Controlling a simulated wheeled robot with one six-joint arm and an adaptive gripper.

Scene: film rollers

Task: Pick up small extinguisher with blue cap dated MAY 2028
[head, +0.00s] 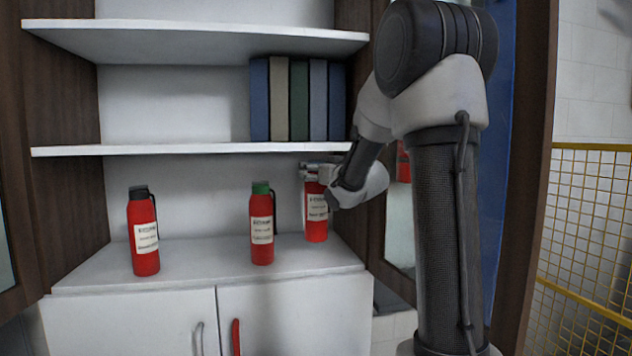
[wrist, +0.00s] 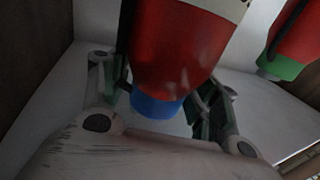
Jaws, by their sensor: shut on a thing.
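The small red extinguisher with the blue cap (wrist: 180,45) is between the fingers of my gripper (wrist: 157,98), which is shut on it near the cap. In the head view this extinguisher (head: 316,228) is upright at the right end of the lower shelf, with a white label. My gripper (head: 316,173) hides its cap there. The label text is too small to read, so I cannot confirm the date. I cannot tell whether its base touches the shelf.
A green-capped extinguisher (head: 262,225) stands just left, also in the wrist view (wrist: 290,45). A black-capped one (head: 144,232) stands further left. The middle shelf (head: 180,149) with several binders (head: 298,98) is close above my gripper. A cabinet side and open door flank the right.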

